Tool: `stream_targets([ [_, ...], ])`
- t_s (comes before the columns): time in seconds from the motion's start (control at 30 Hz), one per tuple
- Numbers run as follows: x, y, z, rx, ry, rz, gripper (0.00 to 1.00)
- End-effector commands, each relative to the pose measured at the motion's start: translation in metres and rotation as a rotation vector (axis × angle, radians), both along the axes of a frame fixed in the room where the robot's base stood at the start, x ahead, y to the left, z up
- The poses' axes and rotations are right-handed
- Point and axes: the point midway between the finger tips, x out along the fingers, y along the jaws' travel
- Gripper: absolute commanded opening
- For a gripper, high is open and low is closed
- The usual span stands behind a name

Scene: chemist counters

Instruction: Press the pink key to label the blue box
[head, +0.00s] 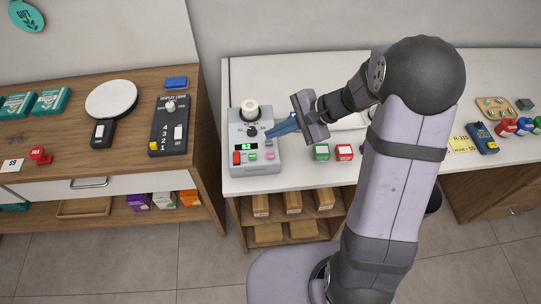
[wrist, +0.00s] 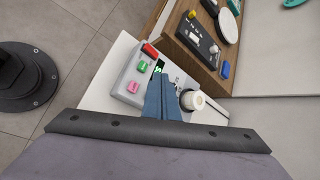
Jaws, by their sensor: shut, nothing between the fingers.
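The grey label machine (head: 256,168) stands at the left end of the white counter. Its pink key (head: 270,156) is at the front right of its panel; the key also shows in the wrist view (wrist: 134,87), clear of my fingers. My gripper (head: 267,133) is shut and empty. Its blue fingertips reach over the panel's right side, near the black dial (head: 252,132) and behind the pink key; in the wrist view the fingers (wrist: 158,77) cover part of the panel. I cannot tell whether they touch it. A small blue box (head: 176,84) lies at the back of the wooden counter.
The machine also has a green key (head: 253,156), a red part (head: 237,158), a display reading S2 (head: 246,147) and a white roll (head: 250,108). A black switch panel (head: 168,140) is on the wooden counter.

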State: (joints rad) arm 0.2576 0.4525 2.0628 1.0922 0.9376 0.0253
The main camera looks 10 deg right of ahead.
Motion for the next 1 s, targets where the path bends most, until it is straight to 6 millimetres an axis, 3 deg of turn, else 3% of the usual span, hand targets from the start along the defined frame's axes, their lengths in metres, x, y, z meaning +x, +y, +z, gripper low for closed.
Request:
stream_targets([
  [0.2,-0.001,0.0,-0.031,0.001,0.002,0.0,0.0],
  [0.5,0.0,0.0,-0.061,0.001,0.001,0.0,0.0],
  [1.0,0.0,0.0,-0.065,0.001,0.001,0.0,0.0],
])
